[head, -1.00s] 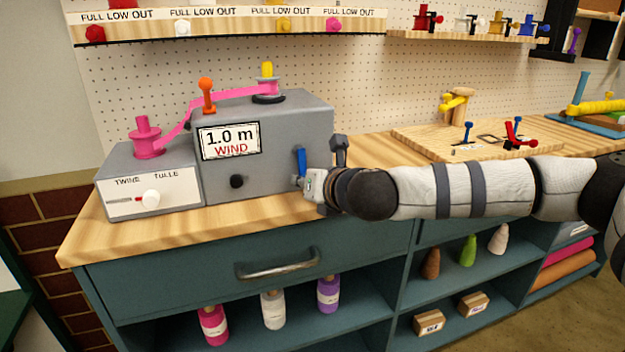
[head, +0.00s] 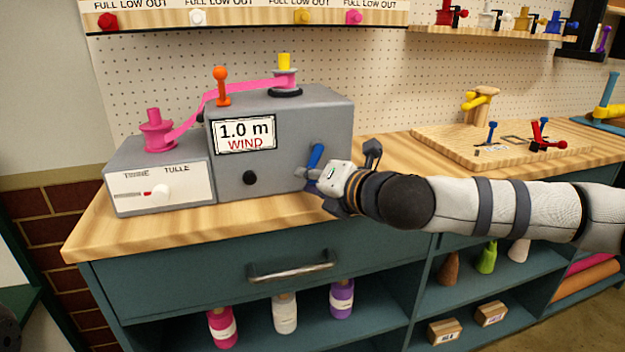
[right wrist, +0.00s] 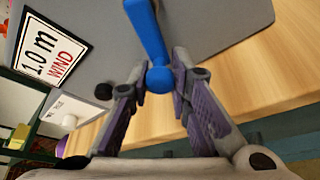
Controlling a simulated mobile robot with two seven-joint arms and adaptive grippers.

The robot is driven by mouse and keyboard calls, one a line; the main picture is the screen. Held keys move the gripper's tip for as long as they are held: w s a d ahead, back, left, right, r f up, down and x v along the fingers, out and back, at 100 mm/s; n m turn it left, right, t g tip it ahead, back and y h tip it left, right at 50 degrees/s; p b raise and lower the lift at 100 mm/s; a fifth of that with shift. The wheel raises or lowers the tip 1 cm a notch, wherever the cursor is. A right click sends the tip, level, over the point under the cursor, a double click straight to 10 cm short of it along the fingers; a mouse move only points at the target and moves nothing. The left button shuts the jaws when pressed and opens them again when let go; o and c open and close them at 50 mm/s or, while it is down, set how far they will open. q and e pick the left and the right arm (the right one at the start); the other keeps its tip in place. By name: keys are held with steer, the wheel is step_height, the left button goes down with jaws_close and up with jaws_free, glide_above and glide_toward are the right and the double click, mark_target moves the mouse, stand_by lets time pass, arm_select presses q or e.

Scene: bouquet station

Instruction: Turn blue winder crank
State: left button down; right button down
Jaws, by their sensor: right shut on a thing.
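The grey winder (head: 290,115) stands on the wooden bench, its display (head: 244,136) reading "1.0 m WIND". The blue crank (head: 315,158) is on the winder's front right side; in the right wrist view its arm and round knob (right wrist: 159,78) show clearly. My right gripper (head: 318,182) is at the crank. In the right wrist view its two fingers (right wrist: 159,92) are on either side of the blue knob, closed on it. A pink ribbon (head: 225,92) runs from the pink spool (head: 156,131) to the spool on top of the winder. My left gripper is not in view.
A twine/tulle selector box (head: 160,187) adjoins the winder on the left. An orange-knobbed lever (head: 221,86) and a yellow-topped spool (head: 285,78) rise from the top. A wooden board (head: 450,145) with small levers lies to the right. The bench front strip is clear.

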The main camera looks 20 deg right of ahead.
steer(key=shift+r, duration=0.15)
steer(key=c, duration=1.5)
jaws_free()
steer(key=shift+o, duration=0.2)
steer(key=v, duration=1.2)
